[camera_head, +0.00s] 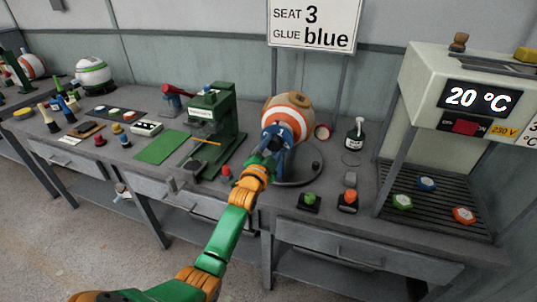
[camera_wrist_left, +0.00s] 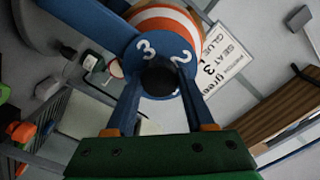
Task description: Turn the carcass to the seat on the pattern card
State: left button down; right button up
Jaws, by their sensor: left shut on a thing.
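The carcass (camera_head: 294,108) is a ball with orange and white bands and a tan end, held on a stand at the middle of the bench. Its blue numbered disc (camera_head: 281,122) faces me. In the left wrist view the disc (camera_wrist_left: 150,50) shows the numbers 3 and 2, with a black knob (camera_wrist_left: 160,78) at its centre. My left gripper (camera_head: 270,147) has its fingers on both sides of this knob and is shut on it. The pattern card (camera_head: 314,22) behind reads "SEAT 3, GLUE blue". My right gripper is not in view.
A green press (camera_head: 214,120) stands left of the carcass. Green (camera_head: 309,198) and orange (camera_head: 349,196) buttons sit at the front edge. A machine (camera_head: 470,95) reading 20 °C stands at right above a slatted rack with several coloured pieces.

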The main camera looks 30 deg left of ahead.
pick_arm(q)
jog(key=m, duration=0.3)
jog(key=shift+m, duration=0.3)
jog(key=m, duration=0.4)
jog(key=shift+m, duration=0.3)
jog(key=m, duration=0.4)
jog(key=shift+m, duration=0.3)
jog(key=m, duration=0.3)
jog(key=shift+m, duration=0.3)
jog(key=m, duration=0.3)
jog(key=shift+m+p, duration=0.3)
jog(key=m, duration=0.3)
jog(key=shift+m+p, duration=0.3)
jog(key=shift+p, duration=0.1)
jog(key=m+p, duration=0.1)
jog(key=m, duration=0.3)
jog(key=shift+f+m+p, duration=0.1)
jog(key=shift+m+p, duration=0.45)
jog(key=shift+m, duration=1.25)
